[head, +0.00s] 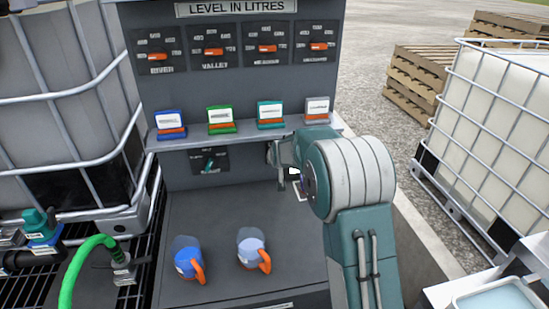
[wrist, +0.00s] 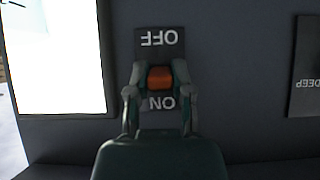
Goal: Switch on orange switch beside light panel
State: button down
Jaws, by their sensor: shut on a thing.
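The orange switch (wrist: 160,79) sits on a dark plate between the words OFF and ON, which appear upside down in the wrist view. My gripper (wrist: 160,74) has one finger on each side of the switch and is shut on it. I cannot tell which way the switch is set. The bright light panel (wrist: 58,55) is to the left of the switch in the wrist view. In the head view my gripper (head: 276,155) is against the grey console wall below the shelf. My arm hides the switch there.
A dark plate (wrist: 305,66) marked DEEP is on the same wall. In the head view a plate with a teal lever (head: 208,162) is left of my gripper. Small coloured card holders, including a green one (head: 221,120), line the shelf above.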

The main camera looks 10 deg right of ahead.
jog(key=c, duration=0.5)
grip_release()
jog(key=shift+w+a+r, duration=0.1)
jog(key=shift+w, duration=0.05)
jog(key=v, duration=1.1)
jog(key=shift+s+r, duration=0.1)
jog(key=shift+s, duration=0.3)
